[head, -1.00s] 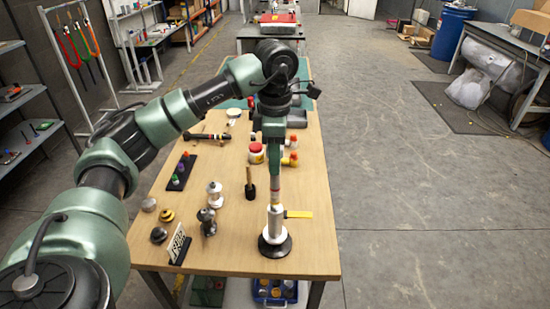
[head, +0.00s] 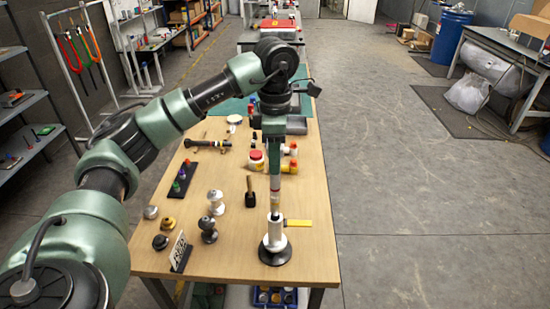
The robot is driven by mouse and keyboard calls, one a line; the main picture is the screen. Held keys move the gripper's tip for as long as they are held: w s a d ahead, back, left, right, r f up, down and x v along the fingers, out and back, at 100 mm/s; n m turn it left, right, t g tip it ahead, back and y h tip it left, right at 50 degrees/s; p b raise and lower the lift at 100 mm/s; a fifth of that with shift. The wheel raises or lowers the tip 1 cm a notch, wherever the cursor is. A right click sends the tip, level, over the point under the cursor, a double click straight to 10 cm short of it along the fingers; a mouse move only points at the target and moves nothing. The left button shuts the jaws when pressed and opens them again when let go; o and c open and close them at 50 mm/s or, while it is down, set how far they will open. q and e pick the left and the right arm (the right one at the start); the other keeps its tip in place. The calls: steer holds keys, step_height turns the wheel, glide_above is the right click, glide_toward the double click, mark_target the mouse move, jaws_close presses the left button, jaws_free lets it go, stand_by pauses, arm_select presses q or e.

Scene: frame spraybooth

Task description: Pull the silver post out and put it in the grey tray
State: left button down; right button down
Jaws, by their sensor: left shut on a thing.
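My left gripper (head: 275,208) points straight down, shut on the silver post (head: 275,216). Only a short part of the post shows between the fingers and the pale cylindrical holder (head: 276,234). The holder stands upright on a round black base (head: 275,254) near the table's front edge, with a yellow tab at its right. I cannot tell how much of the post is still inside it. A grey shape (head: 297,123) behind my arm may be the grey tray; my arm hides part of it. My right gripper is out of view.
On the wooden table (head: 235,248), a black upright-handled tool (head: 250,192), metal knobs (head: 208,230) and a tilted sign (head: 180,252) stand left of the holder. Red-capped containers (head: 257,161) stand behind. The front right of the table is clear.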

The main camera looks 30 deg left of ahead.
arm_select(q)
steer(key=shift+r+p, duration=1.6)
steer(key=shift+r, duration=1.05)
step_height(320, 180, up, 14)
stand_by(1.7)
steer(key=shift+r, duration=0.1)
stand_by(0.4)
